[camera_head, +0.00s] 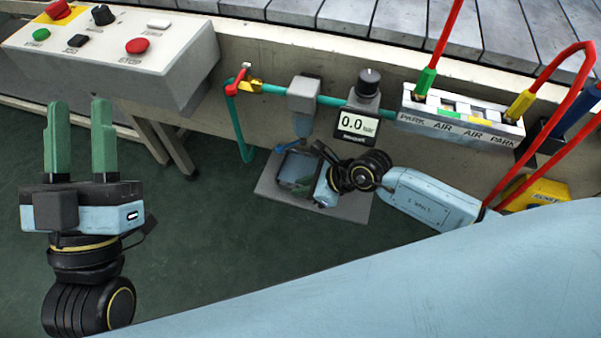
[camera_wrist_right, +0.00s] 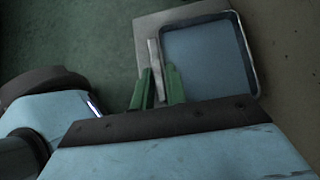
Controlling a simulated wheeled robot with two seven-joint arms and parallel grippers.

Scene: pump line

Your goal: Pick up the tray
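The tray (camera_head: 297,168) is a shallow, dark-rimmed pan on a grey plate under the pipe unit. In the head view my right gripper (camera_head: 312,185) partly covers the tray's right side. My left gripper (camera_head: 80,108) is open and empty, fingers up, well left of the tray.
A grey plate (camera_head: 350,207) is under the tray. A grey filter unit (camera_head: 304,94) hangs just above it, beside a gauge (camera_head: 356,124) reading 0.0 bar. A control box (camera_head: 125,45) is at upper left. Red hoses (camera_head: 565,85) and a parking strip (camera_head: 460,122) are at right.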

